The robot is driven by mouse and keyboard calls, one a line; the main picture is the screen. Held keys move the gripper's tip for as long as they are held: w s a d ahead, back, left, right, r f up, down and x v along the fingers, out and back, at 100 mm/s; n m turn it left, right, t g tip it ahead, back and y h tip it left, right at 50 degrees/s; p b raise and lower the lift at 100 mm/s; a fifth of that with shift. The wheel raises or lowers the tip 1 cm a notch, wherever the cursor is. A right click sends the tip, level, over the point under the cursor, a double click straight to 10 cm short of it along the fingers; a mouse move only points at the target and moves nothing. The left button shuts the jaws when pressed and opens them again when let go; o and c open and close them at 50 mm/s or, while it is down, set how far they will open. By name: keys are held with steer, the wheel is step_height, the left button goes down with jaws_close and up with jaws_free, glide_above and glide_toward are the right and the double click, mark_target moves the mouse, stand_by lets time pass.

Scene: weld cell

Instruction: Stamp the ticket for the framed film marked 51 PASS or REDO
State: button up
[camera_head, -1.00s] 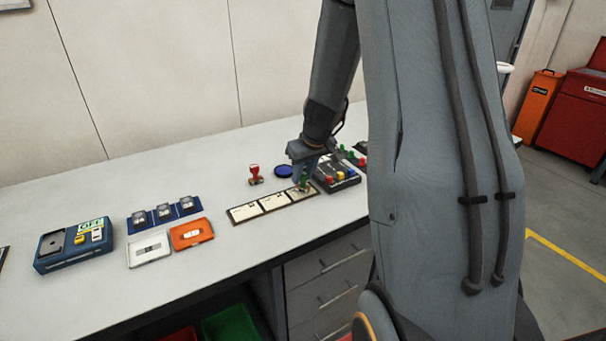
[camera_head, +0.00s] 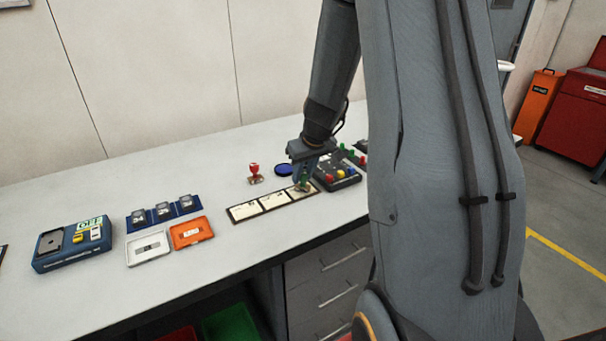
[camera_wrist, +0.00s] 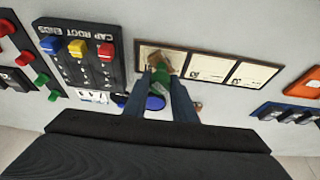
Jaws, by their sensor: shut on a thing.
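My gripper (camera_head: 303,181) is shut on a green-handled stamp (camera_wrist: 160,74). It holds the stamp at the right-hand ticket of a row of three cream tickets (camera_head: 272,202) in a dark holder. In the wrist view the stamp's tan base (camera_wrist: 168,58) overlaps the left-hand ticket there; I cannot tell whether it touches the paper. The other two tickets (camera_wrist: 208,67) are uncovered, their print too small to read. A red-handled stamp (camera_head: 255,174) stands behind the tickets, beside a round blue ink pad (camera_head: 284,170). I cannot make out any film marked 51.
A dark panel with coloured sliders (camera_head: 337,174) is just right of my gripper. At left are a white tray (camera_head: 148,261), an orange tray (camera_head: 192,245), a blue rack (camera_head: 150,224) and a blue device (camera_head: 72,258). The bench in front of the tickets is clear.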

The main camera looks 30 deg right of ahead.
mark_target(303, 173)
steer(key=shift+s+f+b, duration=0.1)
steer(key=shift+f+b, duration=0.4)
steer(key=shift+b, duration=0.2)
stand_by(2.0)
steer(key=shift+r, duration=0.1)
steer(key=shift+r+p, duration=2.9)
steer(key=shift+r, duration=0.65)
